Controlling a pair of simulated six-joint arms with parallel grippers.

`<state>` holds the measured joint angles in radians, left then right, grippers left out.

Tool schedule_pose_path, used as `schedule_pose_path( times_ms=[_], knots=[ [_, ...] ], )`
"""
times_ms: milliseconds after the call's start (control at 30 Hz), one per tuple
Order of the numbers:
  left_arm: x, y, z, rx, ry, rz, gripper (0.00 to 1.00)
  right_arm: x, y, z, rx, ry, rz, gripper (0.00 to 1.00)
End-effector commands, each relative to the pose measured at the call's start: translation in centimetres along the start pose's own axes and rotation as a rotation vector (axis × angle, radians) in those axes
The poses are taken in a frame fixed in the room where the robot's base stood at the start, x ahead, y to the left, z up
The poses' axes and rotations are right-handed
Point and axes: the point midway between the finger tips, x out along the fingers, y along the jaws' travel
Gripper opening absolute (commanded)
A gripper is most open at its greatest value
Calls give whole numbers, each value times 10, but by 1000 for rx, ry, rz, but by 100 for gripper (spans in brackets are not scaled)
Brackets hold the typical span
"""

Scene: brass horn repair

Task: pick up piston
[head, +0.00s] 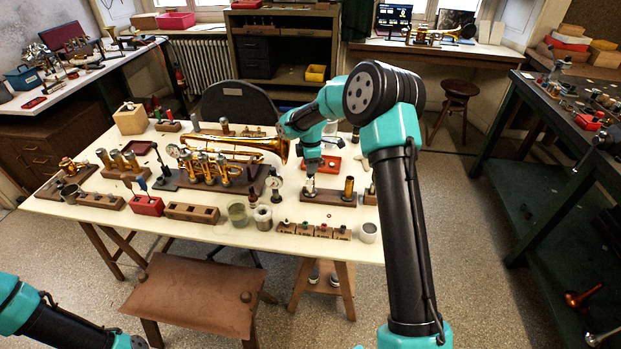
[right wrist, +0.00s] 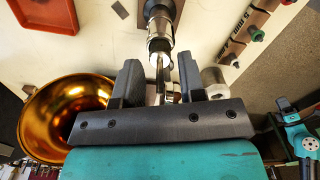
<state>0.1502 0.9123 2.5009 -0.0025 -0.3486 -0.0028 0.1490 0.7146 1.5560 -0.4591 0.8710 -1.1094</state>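In the head view my right gripper (head: 311,183) points down at the left end of a wooden stand (head: 330,198) on the pale workbench. A silvery piston (head: 310,187) is under its tips. A brass piston (head: 349,187) stands upright at the stand's right end. In the right wrist view the gripper (right wrist: 158,82) is open, one finger on each side of the silver piston's thin stem (right wrist: 160,62). Gaps show between stem and fingers. The piston's wider body (right wrist: 160,20) extends towards the picture's top. My left gripper is out of view; only part of that arm shows.
The brass horn (head: 245,150) lies left of the gripper; its bell (right wrist: 70,110) is close beside it in the wrist view. A red tray (head: 327,164) lies behind the stand. Small labelled blocks (head: 318,231) and a grey cup (head: 368,232) stand near the front edge.

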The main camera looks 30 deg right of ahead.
Motion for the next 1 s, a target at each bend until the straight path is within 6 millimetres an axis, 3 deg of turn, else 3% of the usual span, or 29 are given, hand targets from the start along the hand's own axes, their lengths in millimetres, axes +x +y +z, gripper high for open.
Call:
schedule_pose_path(
  times_ms=[100,500,1000],
  knots=[
    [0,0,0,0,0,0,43,0,0,0,0,0,0,36],
    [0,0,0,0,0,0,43,0,0,0,0,0,0,0],
    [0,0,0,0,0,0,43,-1,0,0,0,0,0,0]
  ],
)
